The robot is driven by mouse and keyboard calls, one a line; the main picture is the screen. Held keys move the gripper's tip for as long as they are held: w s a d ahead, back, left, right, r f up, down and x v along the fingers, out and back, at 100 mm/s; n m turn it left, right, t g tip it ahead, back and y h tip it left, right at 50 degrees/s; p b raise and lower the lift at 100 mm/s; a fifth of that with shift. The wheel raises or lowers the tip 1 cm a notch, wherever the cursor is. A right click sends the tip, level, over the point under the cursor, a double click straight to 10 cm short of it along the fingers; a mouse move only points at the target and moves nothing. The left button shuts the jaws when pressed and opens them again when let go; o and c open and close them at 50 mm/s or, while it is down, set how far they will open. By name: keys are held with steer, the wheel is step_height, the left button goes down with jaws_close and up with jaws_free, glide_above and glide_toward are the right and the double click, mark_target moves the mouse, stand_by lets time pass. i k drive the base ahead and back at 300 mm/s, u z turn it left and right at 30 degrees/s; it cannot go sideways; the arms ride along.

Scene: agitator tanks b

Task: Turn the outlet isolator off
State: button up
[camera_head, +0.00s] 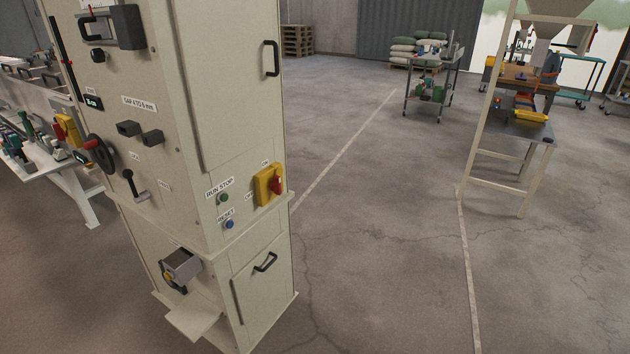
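A yellow isolator switch with a red handle (270,186) is on the right face of the cream cabinet (228,130) in the head view. A label reading ON is above it and a partly legible label, seemingly OFF, is at its left. Its red handle looks roughly upright, towards ON, but it is small. No readable label names either as the outlet isolator. My gripper is not in view.
A green RUN STOP button (223,198) and a blue RESET button (229,224) sit left of the near switch. A door handle (265,262) is below. A small shelf (195,318) juts out low. Open floor (390,230) lies to the right.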

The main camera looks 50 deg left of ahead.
mark_target(274, 186)
steer(key=u, duration=0.15)
steer(key=i, duration=0.7)
steer(key=u, duration=1)
steer(key=i, duration=0.7)
steer(key=u, duration=0.7)
